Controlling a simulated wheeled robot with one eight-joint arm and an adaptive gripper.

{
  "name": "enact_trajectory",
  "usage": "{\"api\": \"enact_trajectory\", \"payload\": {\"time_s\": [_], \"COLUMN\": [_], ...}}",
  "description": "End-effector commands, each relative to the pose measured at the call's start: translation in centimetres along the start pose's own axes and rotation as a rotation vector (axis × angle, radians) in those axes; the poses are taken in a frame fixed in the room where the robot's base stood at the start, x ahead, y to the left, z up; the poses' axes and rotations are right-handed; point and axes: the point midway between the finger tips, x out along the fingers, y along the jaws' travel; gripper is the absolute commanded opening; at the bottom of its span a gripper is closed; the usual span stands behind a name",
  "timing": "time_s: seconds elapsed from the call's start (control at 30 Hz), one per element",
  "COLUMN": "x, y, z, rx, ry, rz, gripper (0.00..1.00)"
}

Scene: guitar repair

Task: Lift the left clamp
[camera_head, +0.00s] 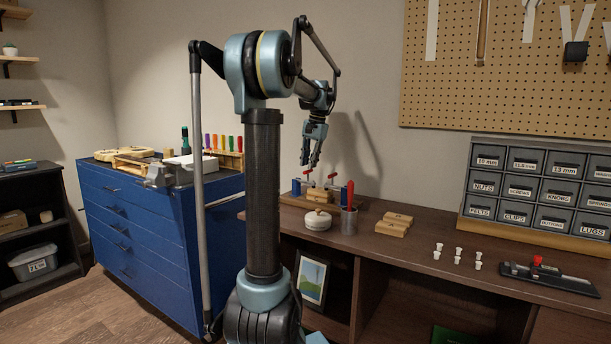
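The left clamp (296,187) is a small blue clamp with a red handle, at the left end of a wooden stand at the back left of the brown bench. A second clamp (330,181) with a red handle stands to its right. My gripper (309,163) points down just above the left clamp's red handle, with its two fingers apart and nothing seen between them. At this size I cannot tell whether a fingertip touches the handle. The lower part of the clamps is partly hidden by wooden blocks (318,195).
A metal cup (349,221) with a red-handled tool and a round white pot (317,221) stand in front of the clamps. Wooden blocks (392,228) lie to the right. Several white pegs (458,254) and a black tray (550,279) lie farther right. A blue cabinet (150,230) stands left.

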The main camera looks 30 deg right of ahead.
Motion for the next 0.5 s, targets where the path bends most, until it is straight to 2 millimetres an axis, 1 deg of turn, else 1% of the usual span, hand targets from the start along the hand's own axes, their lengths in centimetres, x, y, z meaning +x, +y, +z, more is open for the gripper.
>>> {"api": "enact_trajectory", "payload": {"time_s": [0.03, 0.2, 0.33, 0.5], "x": [0.9, 3.4, 4.5, 5.2], "y": [0.0, 0.0, -0.1, 0.0], "z": [0.0, 0.0, 0.0, 0.0], "rx": [-0.001, 0.0, 0.0, 0.0], "ry": [0.0, 0.0, 0.0, 0.0], "rz": [0.0, 0.0, 0.0, 0.0], "gripper": [0.21, 0.21, 0.21, 0.21]}}
